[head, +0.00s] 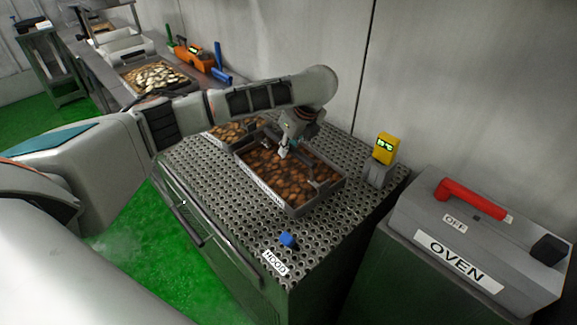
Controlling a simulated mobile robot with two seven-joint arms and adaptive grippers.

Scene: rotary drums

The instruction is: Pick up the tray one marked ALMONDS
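A grey tray (318,202) filled with brown, almond-like pieces (275,173) sits on the perforated metal table. A white label (262,186) runs along its front wall; its text is too small to read. My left gripper (284,152) points down over the far middle part of this tray, close to the brown pieces. Its fingers are small and partly hidden, so I cannot tell if they are open or touching anything. A second tray with brown pieces (232,131) stands behind it to the left, partly covered by my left arm. My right gripper is not in view.
The perforated table (208,172) has free room front-left of the tray. A blue knob (288,240) and a HOOD label are at its front corner. A yellow-topped display (385,149) stands right. An oven (470,235) with a red handle is further right. A tray of pale pieces (155,77) is behind.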

